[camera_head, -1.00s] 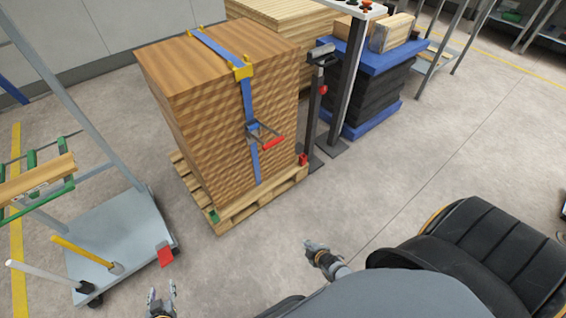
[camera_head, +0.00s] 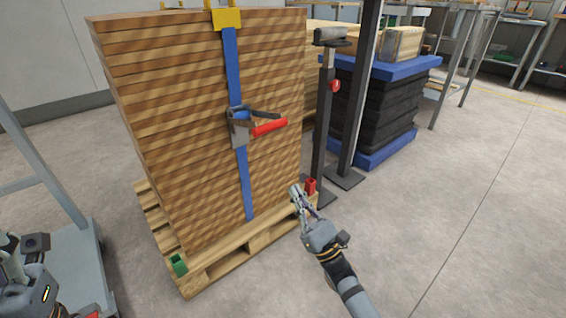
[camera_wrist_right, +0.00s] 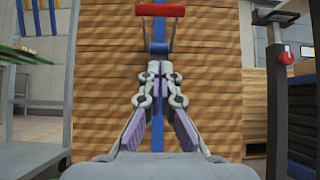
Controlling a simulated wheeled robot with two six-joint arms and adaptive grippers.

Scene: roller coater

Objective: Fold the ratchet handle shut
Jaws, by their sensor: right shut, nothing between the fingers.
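The ratchet (camera_head: 240,117) sits on the blue strap (camera_head: 233,70) on the front face of the wood stack (camera_head: 180,130). Its handle with a red grip (camera_head: 270,127) sticks out from the stack, swung away from the strap. My right gripper (camera_head: 295,190) is shut and empty, low in front of the stack and below the handle. In the right wrist view, the red grip (camera_wrist_right: 160,10) shows straight ahead above the closed fingertips (camera_wrist_right: 160,68), apart from them. My left gripper (camera_head: 12,250) is partly in view at the left edge; its fingers are not clear.
The stack stands on a wooden pallet (camera_head: 225,250) with a green block (camera_head: 179,263) and a red block (camera_head: 311,186) at its corners. A dark post (camera_head: 323,120) stands right of the stack. A grey cart (camera_head: 75,265) is at left. Floor is clear at right.

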